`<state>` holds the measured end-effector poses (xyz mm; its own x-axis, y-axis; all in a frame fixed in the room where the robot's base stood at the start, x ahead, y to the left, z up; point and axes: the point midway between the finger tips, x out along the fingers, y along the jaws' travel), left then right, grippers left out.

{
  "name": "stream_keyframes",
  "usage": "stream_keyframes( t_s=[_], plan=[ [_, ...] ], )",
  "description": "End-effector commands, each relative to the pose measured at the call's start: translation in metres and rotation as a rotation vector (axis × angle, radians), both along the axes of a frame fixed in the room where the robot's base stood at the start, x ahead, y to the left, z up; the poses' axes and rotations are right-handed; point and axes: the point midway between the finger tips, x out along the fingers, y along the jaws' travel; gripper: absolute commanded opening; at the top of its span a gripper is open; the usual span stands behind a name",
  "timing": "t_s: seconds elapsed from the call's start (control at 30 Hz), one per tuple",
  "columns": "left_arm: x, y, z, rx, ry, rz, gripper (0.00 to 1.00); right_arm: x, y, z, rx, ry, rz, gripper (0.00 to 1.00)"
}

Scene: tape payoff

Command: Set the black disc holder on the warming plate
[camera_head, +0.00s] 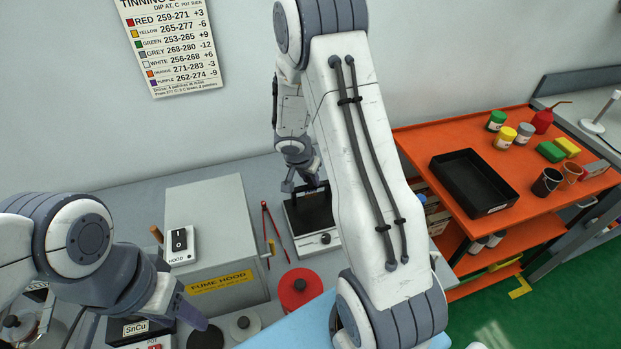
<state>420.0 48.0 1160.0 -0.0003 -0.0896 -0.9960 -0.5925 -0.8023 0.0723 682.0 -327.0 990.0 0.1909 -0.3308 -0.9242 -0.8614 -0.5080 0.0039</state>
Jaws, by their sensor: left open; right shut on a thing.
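The warming plate (318,241) is a pale box with a dark top and a front knob, standing on the grey bench at centre. My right gripper (308,187) points down over it, shut on a dark thing that appears to be the black disc holder (312,207). The holder is small and dark against the dark top, so I cannot tell whether it touches the plate. My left gripper (188,315) is open at the lower left, near a black round piece (206,338); its fingertips are only partly clear.
A fume hood (212,225) stands left of the plate. Red tongs (267,228) lie between them. A red disc (301,287) and a grey disc (245,324) are in front. An orange cart (420,140) with a black tray (490,208) is at right. My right arm hides part of the bench.

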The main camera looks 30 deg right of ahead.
Motion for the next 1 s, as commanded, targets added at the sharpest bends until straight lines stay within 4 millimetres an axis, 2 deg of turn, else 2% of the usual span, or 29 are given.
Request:
stream_keyframes(
  t_s=[0.83, 0.87, 0.9, 0.93, 1.0],
  plan=[
    [0.0, 0.0, -0.0095, 0.0, 0.0, 0.0, 0.5, 0.0002, -0.0003, -0.0063, -0.001, -0.001, -0.001, 0.0],
    [0.0, 0.0001, -0.009, 0.0, 0.0, 0.0, 0.5, 0.0002, -0.0003, -0.0058, -0.001, -0.001, -0.001, 0.35],
    [0.0, -0.0001, -0.0087, 0.0, 0.0, 0.0, 0.5, 0.0002, -0.0002, -0.0056, 0.0, 0.0, 0.0, 0.5],
    [0.0, -0.0001, -0.0087, 0.0, 0.0, 0.0, 0.5, 0.0002, -0.0002, -0.0056, 0.0, 0.0, 0.0, 0.62],
    [0.0, 0.0, -0.0087, 0.0, 0.0, 0.0, 0.5, 0.0002, -0.0002, -0.0056, 0.0, 0.0, 0.0, 0.62]
  ],
)
